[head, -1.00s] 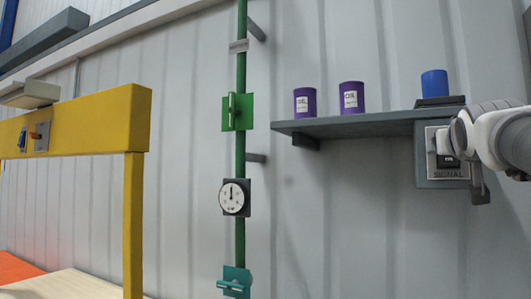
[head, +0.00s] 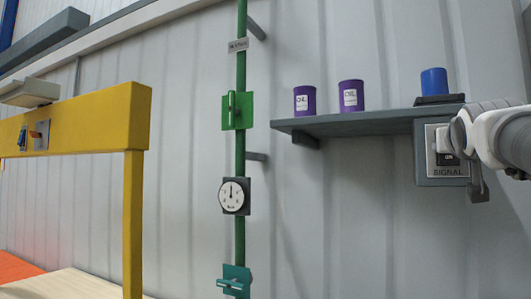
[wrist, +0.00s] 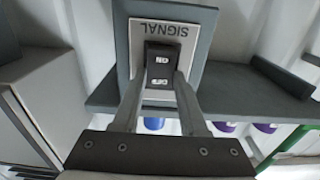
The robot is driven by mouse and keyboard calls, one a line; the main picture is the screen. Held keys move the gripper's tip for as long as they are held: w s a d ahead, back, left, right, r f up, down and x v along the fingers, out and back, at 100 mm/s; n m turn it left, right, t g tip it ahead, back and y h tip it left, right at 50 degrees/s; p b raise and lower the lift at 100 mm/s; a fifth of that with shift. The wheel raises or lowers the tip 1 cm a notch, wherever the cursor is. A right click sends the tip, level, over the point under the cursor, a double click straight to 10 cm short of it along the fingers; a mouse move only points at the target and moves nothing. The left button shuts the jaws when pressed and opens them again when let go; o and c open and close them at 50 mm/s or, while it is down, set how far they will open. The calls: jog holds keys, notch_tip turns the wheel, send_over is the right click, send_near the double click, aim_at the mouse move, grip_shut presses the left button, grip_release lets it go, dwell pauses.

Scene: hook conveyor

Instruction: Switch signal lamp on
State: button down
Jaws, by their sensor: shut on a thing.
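The signal switch is a black rocker (wrist: 160,66) marked ON and OFF, on a light plate lettered SIGNAL (head: 449,171) in a grey housing. It appears upside down in the wrist view. My gripper (wrist: 161,82) has one finger on each side of the rocker and is shut on it. In the head view my gripper (head: 452,147) reaches the panel from the right and partly hides the switch. A blue cylinder on a dark base, seemingly the lamp (head: 434,82), stands above the housing. I see no clear glow from it.
A grey shelf (head: 360,123) runs left from the housing, with two purple labelled cans (head: 305,100) on it. A green pipe (head: 240,160) with a gauge (head: 235,195) and valves stands further left. A yellow frame (head: 135,200) is at far left.

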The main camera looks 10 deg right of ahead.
jog(key=f+t+h+b, duration=0.1)
jog(key=t+b, duration=0.1)
jog(key=b, duration=0.6)
jog(key=shift+f+t+h, duration=0.15)
jog(key=shift+t+h, duration=0.15)
jog(key=shift+r+b, duration=0.2)
jog(key=shift+b, duration=0.7)
jog(key=shift+r, duration=0.1)
jog(key=shift+c, duration=2.2)
grip_release()
jog(key=shift+s+a, duration=0.1)
